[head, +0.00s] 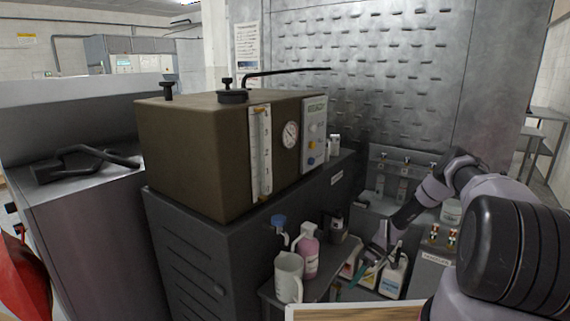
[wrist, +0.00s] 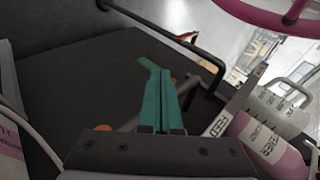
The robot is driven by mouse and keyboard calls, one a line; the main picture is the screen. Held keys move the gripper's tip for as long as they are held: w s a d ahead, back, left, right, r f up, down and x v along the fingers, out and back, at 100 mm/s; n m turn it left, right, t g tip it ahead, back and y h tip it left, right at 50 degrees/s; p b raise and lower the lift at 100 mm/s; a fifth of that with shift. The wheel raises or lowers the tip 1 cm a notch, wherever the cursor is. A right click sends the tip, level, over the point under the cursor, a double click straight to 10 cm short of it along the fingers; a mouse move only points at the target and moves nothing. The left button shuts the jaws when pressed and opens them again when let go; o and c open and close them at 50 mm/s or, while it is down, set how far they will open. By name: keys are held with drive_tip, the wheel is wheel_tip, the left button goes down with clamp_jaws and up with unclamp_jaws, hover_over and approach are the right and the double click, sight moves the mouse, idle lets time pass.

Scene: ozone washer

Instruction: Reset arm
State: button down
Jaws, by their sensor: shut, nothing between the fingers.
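My gripper (head: 352,284) hangs low at the lower right of the head view, over the small side shelf with bottles. In the wrist view its teal fingers (wrist: 165,95) are pressed together with nothing between them. My arm reaches down to it from the right. The ozone washer, a brown box with a round gauge (head: 290,135), stands left of the gripper on a dark cabinet (head: 190,245).
A white jug (head: 288,278) and a pink bottle (head: 308,252) stand left of my gripper. A black bar (wrist: 165,35) crosses beyond the fingers in the wrist view. A patterned metal wall (head: 350,75) stands behind.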

drive_tip(key=w+d+r+m+t+h, duration=0.1)
drive_tip(key=w+r+h, duration=0.15)
drive_tip(key=r, duration=0.85)
drive_tip(key=w+d+r+m+t+h, duration=0.15)
drive_tip(key=w+r, duration=0.25)
drive_tip(key=r, duration=0.7)
wheel_tip(320, 180, up, 21)
drive_tip(key=s+m+t+h, duration=0.1)
drive_tip(key=s+m+t, duration=0.1)
drive_tip(key=s, duration=0.1)
drive_tip(key=s+a+r+m+t+h, duration=0.1)
drive_tip(key=s+r+m+t, duration=0.1)
drive_tip(key=s+r, duration=0.55)
drive_tip(key=s+a+r+m+t, duration=0.1)
drive_tip(key=s+r+m+t, duration=0.2)
drive_tip(key=r, duration=0.8)
drive_tip(key=s+r+m+t, duration=0.1)
drive_tip(key=s+r+m, duration=0.1)
drive_tip(key=s, duration=0.6)
drive_tip(key=s+a+r+m+t, duration=0.1)
drive_tip(key=s+r+m+t, duration=0.1)
drive_tip(key=s, duration=0.7)
drive_tip(key=shift+s+r, duration=0.25)
drive_tip(key=shift+r, duration=0.6)
